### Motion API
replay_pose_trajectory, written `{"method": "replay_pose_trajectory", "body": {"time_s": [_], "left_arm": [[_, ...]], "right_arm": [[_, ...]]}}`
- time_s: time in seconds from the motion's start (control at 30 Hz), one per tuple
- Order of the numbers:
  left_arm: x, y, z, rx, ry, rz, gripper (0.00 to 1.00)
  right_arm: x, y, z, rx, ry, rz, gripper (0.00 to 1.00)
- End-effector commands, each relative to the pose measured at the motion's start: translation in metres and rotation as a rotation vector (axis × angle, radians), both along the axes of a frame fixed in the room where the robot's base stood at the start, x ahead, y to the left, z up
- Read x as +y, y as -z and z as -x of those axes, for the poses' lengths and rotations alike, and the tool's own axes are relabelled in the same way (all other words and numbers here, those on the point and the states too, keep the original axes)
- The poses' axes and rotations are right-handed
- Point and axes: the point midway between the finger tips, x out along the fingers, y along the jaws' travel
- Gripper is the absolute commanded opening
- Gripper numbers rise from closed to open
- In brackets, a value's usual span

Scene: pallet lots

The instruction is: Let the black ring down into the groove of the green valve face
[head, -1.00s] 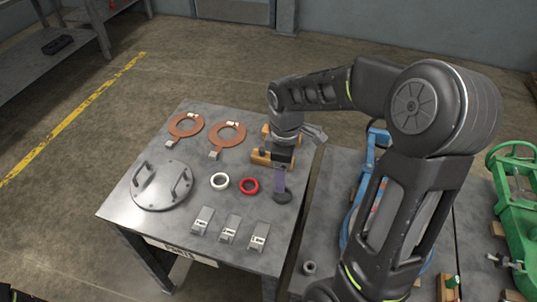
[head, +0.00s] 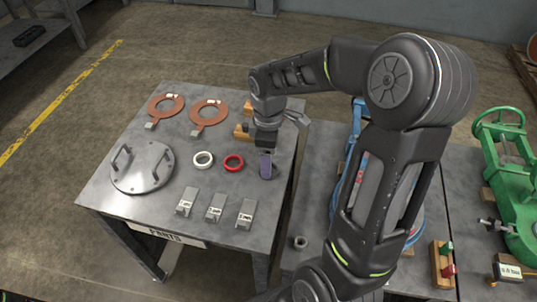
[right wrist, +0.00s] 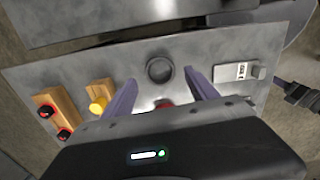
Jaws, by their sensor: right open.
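The black ring (right wrist: 149,76) lies flat on the steel table in the right wrist view, just ahead of and between my right fingers. In the head view it is mostly hidden behind those fingers. My right gripper (head: 266,166) is open and points down at the table's right side, right of the red ring; it also shows in the right wrist view (right wrist: 160,92) with nothing between its fingers. The green valve (head: 522,225) stands at the far right on another bench, and its groove cannot be made out. My left gripper is not in view.
A white ring (head: 203,153), a red ring (head: 240,162), copper gaskets (head: 207,125), a round lid with handles (head: 142,180) and labelled grey blocks (head: 215,215) share the table (head: 115,212). A blue valve (head: 354,135) is partly behind my right arm.

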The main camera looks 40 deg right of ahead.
Motion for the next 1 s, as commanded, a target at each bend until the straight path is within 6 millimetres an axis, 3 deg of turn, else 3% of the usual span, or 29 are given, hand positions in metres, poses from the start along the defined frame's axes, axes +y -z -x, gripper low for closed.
{"method": "replay_pose_trajectory", "body": {"time_s": [0.03, 0.23, 0.7, 1.0], "left_arm": [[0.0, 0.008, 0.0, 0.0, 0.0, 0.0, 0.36], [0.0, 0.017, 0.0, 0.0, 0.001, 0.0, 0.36], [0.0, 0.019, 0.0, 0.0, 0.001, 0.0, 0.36], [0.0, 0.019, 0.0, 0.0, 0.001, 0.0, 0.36]], "right_arm": [[0.0, 0.01, 0.0, 0.002, 0.0, -0.001, 0.67], [0.0, 0.026, 0.0, 0.001, 0.0, -0.001, 0.67], [0.0, 0.031, 0.0, 0.001, 0.0, -0.001, 0.66], [0.0, 0.031, 0.0, 0.001, 0.0, -0.001, 0.42]]}}
